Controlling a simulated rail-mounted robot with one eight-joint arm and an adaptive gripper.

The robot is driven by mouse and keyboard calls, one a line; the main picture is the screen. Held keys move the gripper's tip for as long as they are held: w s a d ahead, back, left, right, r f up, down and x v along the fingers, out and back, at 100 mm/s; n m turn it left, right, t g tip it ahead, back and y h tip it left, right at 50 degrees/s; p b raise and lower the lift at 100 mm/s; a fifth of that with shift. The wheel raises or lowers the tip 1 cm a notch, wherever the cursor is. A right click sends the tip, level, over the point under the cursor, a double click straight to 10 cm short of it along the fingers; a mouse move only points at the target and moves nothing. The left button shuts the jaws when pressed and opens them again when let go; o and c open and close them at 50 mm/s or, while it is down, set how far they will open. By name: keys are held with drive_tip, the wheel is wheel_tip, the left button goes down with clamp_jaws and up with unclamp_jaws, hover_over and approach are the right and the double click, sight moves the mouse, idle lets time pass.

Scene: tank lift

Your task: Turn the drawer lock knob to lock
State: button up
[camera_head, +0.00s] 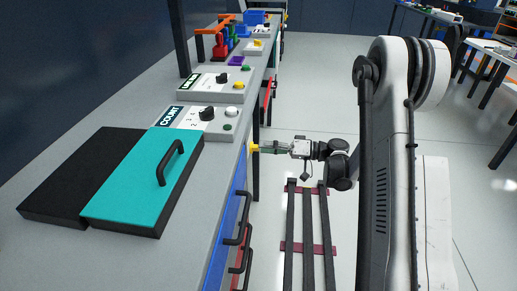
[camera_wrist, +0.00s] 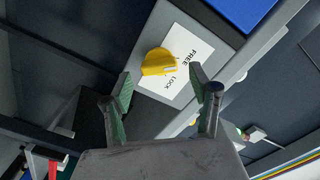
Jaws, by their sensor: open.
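In the head view the knob (camera_head: 254,148) shows small at the bench's front side. My gripper (camera_wrist: 161,84) is open and empty, its green-padded fingers spread to either side and in front of the knob. In the head view my gripper (camera_head: 264,149) faces the knob from the right, close to it. Contact is not clear.
On the bench lie a teal lid with a handle (camera_head: 140,185), a COUNT panel (camera_head: 190,119) and another knob panel (camera_head: 215,86). The aisle floor right of the bench is open around the dark rails (camera_head: 307,230).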

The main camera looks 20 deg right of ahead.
drive_tip(key=shift+x, duration=1.3)
drive_tip(key=c, duration=1.2)
